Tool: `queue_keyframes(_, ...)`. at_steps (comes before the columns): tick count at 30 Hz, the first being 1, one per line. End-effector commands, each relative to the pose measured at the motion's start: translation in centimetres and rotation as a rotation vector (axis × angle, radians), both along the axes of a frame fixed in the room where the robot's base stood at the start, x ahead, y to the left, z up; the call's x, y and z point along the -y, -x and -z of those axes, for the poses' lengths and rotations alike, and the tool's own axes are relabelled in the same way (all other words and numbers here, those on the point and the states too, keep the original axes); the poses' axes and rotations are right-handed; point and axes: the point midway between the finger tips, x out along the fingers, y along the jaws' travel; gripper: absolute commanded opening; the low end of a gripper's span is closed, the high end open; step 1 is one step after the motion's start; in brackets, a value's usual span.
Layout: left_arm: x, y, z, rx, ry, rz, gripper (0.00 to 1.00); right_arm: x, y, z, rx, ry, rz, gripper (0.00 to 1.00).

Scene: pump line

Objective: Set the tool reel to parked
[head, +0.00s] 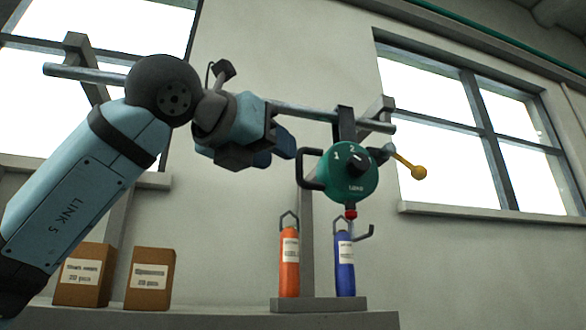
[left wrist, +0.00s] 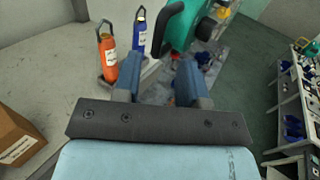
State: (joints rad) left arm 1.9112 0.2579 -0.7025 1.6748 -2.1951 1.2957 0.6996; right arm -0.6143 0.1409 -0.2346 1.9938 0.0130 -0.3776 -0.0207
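The tool reel (head: 340,178) is a round green body hanging from a metal rail, with a black dial marked 1 and 2. It has a black loop handle (head: 304,168) on its left, a lever with a yellow ball (head: 418,172) on its right and a red piece beneath. My left gripper (head: 286,150) is just left of the handle. In the left wrist view its two blue fingers (left wrist: 157,75) are apart with nothing between them; the reel (left wrist: 184,28) and its handle (left wrist: 166,22) are ahead of them. Contact cannot be told. My right gripper is out of view.
An orange tool (head: 290,262) and a blue tool (head: 345,264) stand below the reel on a grey base (head: 330,304). Two cardboard boxes (head: 150,279) stand at the lower left. The rail (head: 305,112) runs behind my arm. A shelf cart (left wrist: 295,105) stands at the right.

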Motion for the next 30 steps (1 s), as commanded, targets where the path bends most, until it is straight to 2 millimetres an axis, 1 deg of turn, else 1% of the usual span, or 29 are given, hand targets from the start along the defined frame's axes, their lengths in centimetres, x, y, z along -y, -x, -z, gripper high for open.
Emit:
queue_keyframes(1, -0.9, 1.0, 0.2, 0.004, 0.002, -0.001, 0.38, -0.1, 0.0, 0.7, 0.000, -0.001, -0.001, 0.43)
queue_keyframes(6, -3.1, 3.7, 0.2, 0.004, 0.000, -0.001, 0.38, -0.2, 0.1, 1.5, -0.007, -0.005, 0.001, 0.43)
queue_keyframes(9, -4.1, 4.8, 0.1, 0.002, 0.001, -0.001, 0.38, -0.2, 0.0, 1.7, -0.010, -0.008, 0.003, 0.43)
queue_keyframes(12, -4.6, 5.5, 0.0, 0.002, 0.001, 0.000, 0.38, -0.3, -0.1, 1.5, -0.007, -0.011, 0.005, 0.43)
queue_keyframes(17, -5.0, 5.8, 0.0, -0.001, 0.001, 0.000, 0.38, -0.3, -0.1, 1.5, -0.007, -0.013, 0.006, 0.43)
queue_keyframes(30, -4.9, 5.8, 0.0, 0.000, 0.000, 0.000, 0.38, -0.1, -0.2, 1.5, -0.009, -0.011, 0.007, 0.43)
